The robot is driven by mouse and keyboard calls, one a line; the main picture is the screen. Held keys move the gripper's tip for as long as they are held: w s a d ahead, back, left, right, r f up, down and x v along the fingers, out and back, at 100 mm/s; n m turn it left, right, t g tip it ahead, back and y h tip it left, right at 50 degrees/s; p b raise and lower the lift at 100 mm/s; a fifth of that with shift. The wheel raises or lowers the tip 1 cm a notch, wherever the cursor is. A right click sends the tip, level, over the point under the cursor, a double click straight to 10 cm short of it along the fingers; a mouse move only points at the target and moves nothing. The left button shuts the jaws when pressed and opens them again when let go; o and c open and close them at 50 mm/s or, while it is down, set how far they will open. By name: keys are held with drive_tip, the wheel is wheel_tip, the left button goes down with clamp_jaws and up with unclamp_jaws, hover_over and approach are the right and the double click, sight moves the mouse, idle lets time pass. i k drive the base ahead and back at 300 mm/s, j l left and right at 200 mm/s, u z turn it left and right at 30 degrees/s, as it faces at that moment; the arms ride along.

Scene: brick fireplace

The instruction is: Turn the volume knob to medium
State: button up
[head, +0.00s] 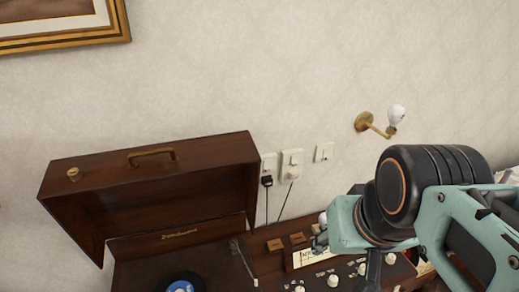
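A wooden record player (150,245) stands below with its lid (150,185) open. A control panel at its right carries several small white knobs, among them one in front (333,281) and one farther right (391,258). I cannot tell which is the volume knob or read any setting. My arm comes in from the right, above the panel. My gripper (322,240) is at its left end, small and partly hidden by my wrist. It appears over the panel near a white label card; contact with a knob cannot be made out.
A dark record with a blue label (181,287) lies at the bottom edge. Wall sockets (291,164) with a black plug and cords are behind the player. A brass wall lamp (370,123) sticks out above my arm. A gold picture frame (65,38) hangs upper left.

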sight(361, 270)
drive_tip(key=z, duration=0.8)
drive_tip(key=l+u, duration=0.35)
drive_tip(key=l, duration=0.2)
drive_tip(key=k, duration=0.05)
